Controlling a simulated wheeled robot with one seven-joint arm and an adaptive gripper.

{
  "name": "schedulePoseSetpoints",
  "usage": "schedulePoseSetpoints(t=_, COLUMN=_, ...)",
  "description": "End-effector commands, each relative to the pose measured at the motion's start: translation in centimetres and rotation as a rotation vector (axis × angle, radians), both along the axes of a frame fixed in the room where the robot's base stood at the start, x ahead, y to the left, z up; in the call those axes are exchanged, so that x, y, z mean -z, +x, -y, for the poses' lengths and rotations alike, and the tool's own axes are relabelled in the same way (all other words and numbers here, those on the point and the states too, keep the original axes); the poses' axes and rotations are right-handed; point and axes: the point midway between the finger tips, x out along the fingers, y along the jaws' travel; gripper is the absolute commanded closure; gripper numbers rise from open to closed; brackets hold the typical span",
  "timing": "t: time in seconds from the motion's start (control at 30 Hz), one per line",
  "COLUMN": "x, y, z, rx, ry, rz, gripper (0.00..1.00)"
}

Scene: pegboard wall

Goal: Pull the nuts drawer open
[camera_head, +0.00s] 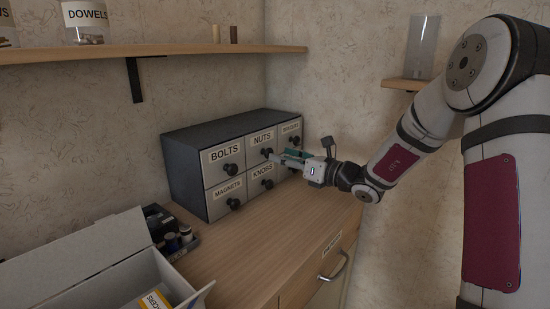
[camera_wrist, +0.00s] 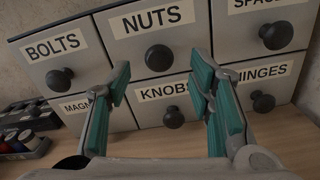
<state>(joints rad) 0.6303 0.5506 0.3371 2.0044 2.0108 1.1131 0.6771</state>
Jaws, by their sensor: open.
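The nuts drawer (camera_head: 263,138) is the top middle drawer of a dark cabinet with pale fronts; it looks shut, flush with its neighbours. Its label (camera_wrist: 152,20) and round black knob (camera_wrist: 159,57) show clearly in the wrist view. My gripper (camera_wrist: 160,74) is open and empty, with teal finger pads left and right of the knob in that view. The fingertips sit a little lower than the knob in the picture, and I cannot tell how far they are from it. In the head view my gripper (camera_head: 283,156) is just in front of the drawer, partly hiding the right-hand drawers.
The cabinet (camera_head: 185,160) stands on a wooden counter (camera_head: 265,235). The knobs drawer (camera_wrist: 165,92) is directly below, with its own knob. An open box (camera_head: 85,255) and a dark tray (camera_head: 165,228) lie at left. A wooden shelf (camera_head: 190,51) hangs above.

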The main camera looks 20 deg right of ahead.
Motion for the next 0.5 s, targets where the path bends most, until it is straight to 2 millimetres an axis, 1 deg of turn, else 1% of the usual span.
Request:
schedulePoseSetpoints(t=0.03, x=0.1, y=0.7, z=-0.6, rx=-0.003, ry=0.001, rz=0.0, gripper=0.52)
schedulePoseSetpoints(t=0.2, x=0.1, y=2.2, z=-1.6, rx=-0.001, ry=0.0, rz=0.0, gripper=0.52)
schedulePoseSetpoints(t=0.3, x=0.1, y=2.7, z=-2.0, rx=0.0, ry=-0.001, rz=-0.001, gripper=0.52)
schedulePoseSetpoints(t=0.5, x=0.0, y=2.8, z=-2.1, rx=0.0, ry=0.001, rz=-0.001, gripper=0.52)
